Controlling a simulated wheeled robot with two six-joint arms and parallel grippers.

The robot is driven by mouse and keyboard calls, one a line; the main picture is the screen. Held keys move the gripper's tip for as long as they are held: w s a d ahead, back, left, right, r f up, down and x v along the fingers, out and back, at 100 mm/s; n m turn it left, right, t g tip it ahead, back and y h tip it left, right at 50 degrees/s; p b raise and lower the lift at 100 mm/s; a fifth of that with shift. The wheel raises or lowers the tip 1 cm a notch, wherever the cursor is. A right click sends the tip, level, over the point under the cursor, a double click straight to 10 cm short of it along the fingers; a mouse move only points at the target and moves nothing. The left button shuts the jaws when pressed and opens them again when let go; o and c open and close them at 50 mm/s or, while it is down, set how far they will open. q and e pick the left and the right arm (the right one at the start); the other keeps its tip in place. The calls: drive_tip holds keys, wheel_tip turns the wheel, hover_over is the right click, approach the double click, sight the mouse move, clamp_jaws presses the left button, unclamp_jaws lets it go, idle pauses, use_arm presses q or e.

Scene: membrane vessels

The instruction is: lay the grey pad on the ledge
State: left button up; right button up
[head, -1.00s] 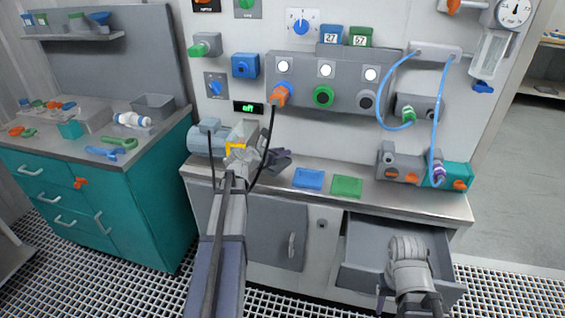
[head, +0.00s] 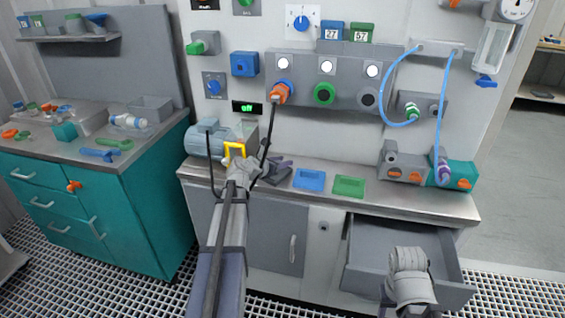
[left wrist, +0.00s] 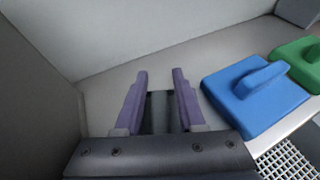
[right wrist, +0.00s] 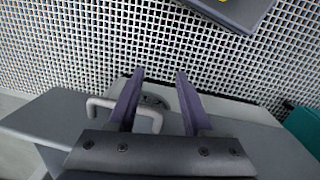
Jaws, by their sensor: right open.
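The grey pad (left wrist: 161,112) shows as a dark grey piece between the fingers of my left gripper (left wrist: 161,82) in the left wrist view; the rest of it is hard to make out. In the head view my left gripper (head: 281,166) is low over the ledge (head: 325,172), left of the blue pad. I cannot tell whether the grey pad touches the ledge. My right gripper (right wrist: 160,78) is open and empty above the open drawer.
A blue pad (head: 309,180) and a green pad (head: 349,187) lie side by side on the ledge. A motor (head: 205,139) stands left of my left gripper, with a black cable (head: 266,145) close by. The grey drawer (head: 375,245) stands open below.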

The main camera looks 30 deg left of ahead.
use_arm(q)
drive_tip(key=shift+o, duration=0.5)
drive_tip(key=shift+r+p, duration=0.3)
drive_tip(key=shift+p, duration=0.05)
drive_tip(key=p+v, duration=0.4)
drive_tip(key=v, duration=0.6)
drive_tip(key=shift+s, duration=0.4)
drive_tip(key=shift+s+a+r, duration=0.15)
drive_tip(key=shift+s+r, duration=0.05)
drive_tip(key=shift+s, duration=0.35)
